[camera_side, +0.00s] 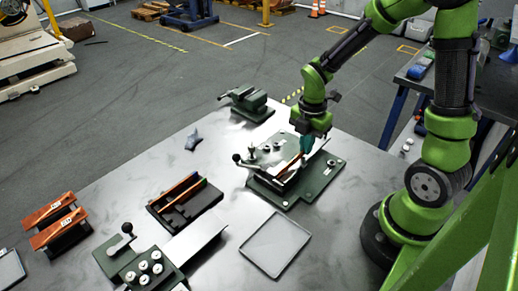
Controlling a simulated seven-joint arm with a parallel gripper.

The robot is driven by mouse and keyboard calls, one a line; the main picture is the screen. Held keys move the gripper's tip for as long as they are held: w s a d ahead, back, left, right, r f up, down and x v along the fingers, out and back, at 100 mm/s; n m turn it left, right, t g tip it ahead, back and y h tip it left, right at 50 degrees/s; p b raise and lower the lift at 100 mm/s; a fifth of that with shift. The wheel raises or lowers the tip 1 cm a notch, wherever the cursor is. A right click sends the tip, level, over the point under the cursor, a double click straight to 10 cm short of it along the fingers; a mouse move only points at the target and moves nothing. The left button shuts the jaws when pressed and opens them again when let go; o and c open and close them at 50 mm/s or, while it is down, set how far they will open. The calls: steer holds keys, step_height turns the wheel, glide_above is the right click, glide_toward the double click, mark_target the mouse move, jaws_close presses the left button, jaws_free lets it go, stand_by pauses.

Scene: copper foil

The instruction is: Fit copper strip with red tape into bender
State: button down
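The bender (318,181) is a dark green plate with a lever and round knob, at the middle right of the table. My gripper (304,152) is over the bender, pointing down. A thin copper strip (289,167) runs from its fingertips down to the left, low over the bender. The gripper looks shut on this strip. The red tape is too small to make out, and the fingers hide the strip's upper end. I cannot tell whether the strip touches the bender's slot. A black rack (178,216) to the left holds another copper strip (180,187) with a green end.
A shallow grey tray (275,245) and a pale sheet (195,238) lie in front. Copper-topped stands (54,213) are at far left; a smaller green lever tool (118,252) is at front left.

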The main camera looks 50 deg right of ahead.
steer(key=shift+f, duration=0.8)
stand_by(0.7)
steer(key=c, duration=1.7)
jaws_free()
steer(key=shift+r, duration=0.1)
steer(key=shift+r, duration=1.45)
steer(key=o, duration=0.6)
steer(key=shift+r, duration=0.1)
